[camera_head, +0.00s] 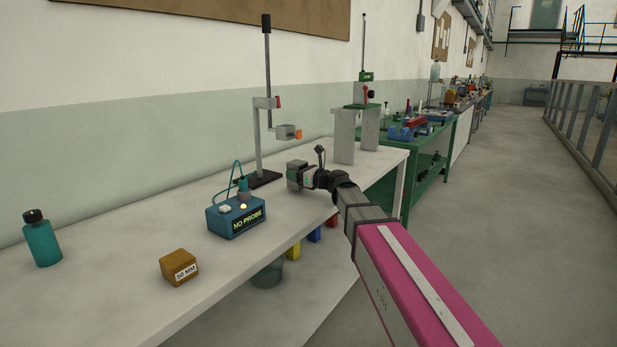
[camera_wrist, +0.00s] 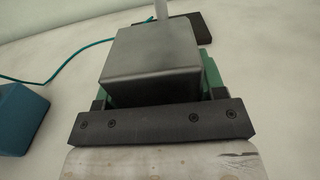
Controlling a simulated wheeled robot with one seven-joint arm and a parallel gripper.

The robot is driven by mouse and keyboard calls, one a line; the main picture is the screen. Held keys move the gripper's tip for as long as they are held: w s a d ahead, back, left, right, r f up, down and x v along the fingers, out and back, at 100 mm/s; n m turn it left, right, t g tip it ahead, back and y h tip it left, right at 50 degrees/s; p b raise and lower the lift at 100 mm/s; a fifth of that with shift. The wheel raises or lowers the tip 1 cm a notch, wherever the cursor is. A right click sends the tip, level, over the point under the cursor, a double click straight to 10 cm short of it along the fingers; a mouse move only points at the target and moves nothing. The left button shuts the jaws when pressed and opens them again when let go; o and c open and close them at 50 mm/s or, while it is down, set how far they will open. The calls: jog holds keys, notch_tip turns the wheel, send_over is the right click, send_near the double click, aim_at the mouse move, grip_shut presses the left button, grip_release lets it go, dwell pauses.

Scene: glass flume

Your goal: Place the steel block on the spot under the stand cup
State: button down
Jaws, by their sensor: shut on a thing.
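My gripper (camera_head: 306,177) reaches over the bench beside the lab stand. It is shut on the steel block (camera_wrist: 152,62), a smooth grey block that fills the space between the green finger pads in the wrist view. In the head view the block (camera_head: 295,176) shows as a grey shape at the gripper's end. The stand has a black base (camera_head: 258,179), an upright rod and a clamp holding the cup (camera_head: 286,132), which is above and slightly left of the gripper. The stand base (camera_wrist: 188,30) lies beyond the block in the wrist view. I cannot make out the spot itself.
A blue box (camera_head: 235,217) reading "NO PROBE" stands left of my gripper, with a teal cable (camera_wrist: 70,80). A brown "50 MM" block (camera_head: 179,267) and a teal bottle (camera_head: 42,240) stand nearer. A grey bridge (camera_head: 345,138) carrying another stand is at the bench's far end.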

jog(key=shift+x, duration=2.85)
jog(key=shift+f, duration=0.7)
jog(key=shift+c, duration=1)
grip_release()
jog(key=shift+f, duration=0.15)
jog(key=v, duration=1.2)
